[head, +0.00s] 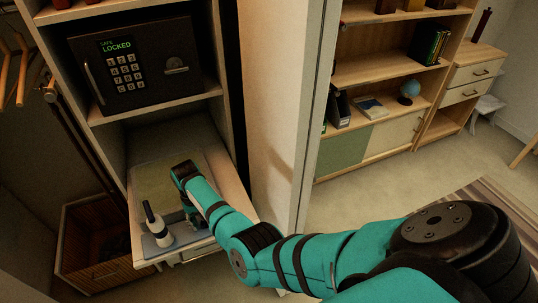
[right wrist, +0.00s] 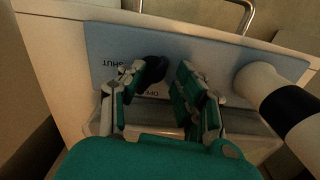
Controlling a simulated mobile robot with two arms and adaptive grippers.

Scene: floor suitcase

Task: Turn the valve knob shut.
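The black valve knob (right wrist: 156,68) sits on a pale blue panel (right wrist: 108,42) in the right wrist view. The panel carries printed labels, SHUT (right wrist: 104,64) and part of OPEN beside the knob. My right gripper (right wrist: 162,74) has its fingers apart, with the knob between or just beyond the fingertips; I cannot tell whether they touch it. In the head view my right gripper (head: 193,216) reaches down to the shelf under the safe, and the knob is hidden there. My left gripper is not in view.
A white post with a black band (head: 154,221) stands on the panel beside my right gripper. A black safe (head: 150,95) reading LOCKED is on the shelf above. A white door or panel edge (head: 285,110) stands right of the cabinet. Open floor lies farther right.

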